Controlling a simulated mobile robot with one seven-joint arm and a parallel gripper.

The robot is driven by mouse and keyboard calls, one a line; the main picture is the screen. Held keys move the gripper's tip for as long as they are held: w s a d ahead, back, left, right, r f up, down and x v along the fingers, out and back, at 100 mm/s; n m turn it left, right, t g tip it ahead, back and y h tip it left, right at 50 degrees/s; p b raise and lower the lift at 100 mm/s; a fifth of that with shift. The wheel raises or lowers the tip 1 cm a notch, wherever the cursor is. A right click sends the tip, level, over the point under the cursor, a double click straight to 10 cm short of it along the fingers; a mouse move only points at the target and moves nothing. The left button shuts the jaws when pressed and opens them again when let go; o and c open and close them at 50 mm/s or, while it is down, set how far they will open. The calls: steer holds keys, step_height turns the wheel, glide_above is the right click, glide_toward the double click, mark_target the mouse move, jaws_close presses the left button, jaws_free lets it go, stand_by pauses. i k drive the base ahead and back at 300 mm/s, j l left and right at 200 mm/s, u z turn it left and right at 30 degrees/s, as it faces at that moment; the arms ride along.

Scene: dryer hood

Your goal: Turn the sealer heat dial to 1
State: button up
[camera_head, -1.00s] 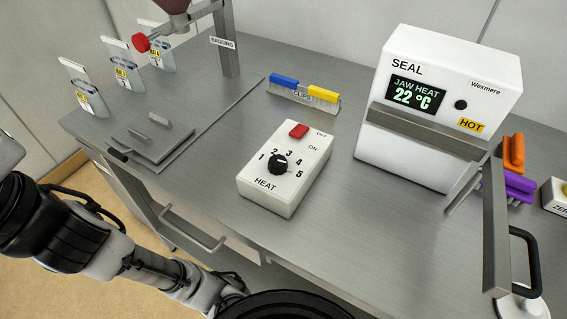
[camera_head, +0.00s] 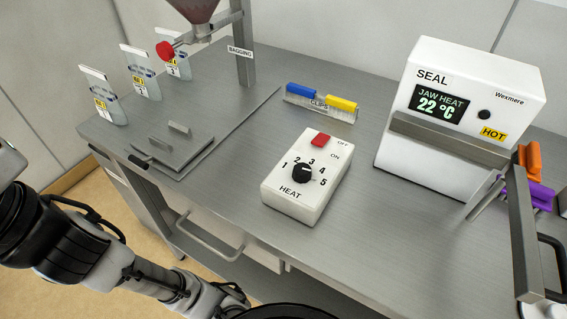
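The heat dial (camera_head: 301,173) is a round black knob on a white control box (camera_head: 322,199) marked HEAT, with numbers 1 to 5 around it. Its small white mark seems to point to the upper side, near 3, but is too small to read surely. A red switch (camera_head: 321,140) sits above the dial by the OFF and ON labels; its setting is unclear. The white sealer (camera_head: 446,155) marked SEAL stands to the right; its display (camera_head: 438,103) reads JAW HEAT 22 °C. My arm's links show at the lower left, clear of the box; my gripper is out of view.
A metal bar (camera_head: 453,142) crosses the sealer's front. Orange and purple clips (camera_head: 540,192) lie right of it. A flat plate with handles (camera_head: 175,148) lies left. The bench around the box is clear.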

mark_target(301, 172)
steer(key=j, duration=0.85)
steer(key=k+j, duration=0.15)
steer(key=j, duration=0.7)
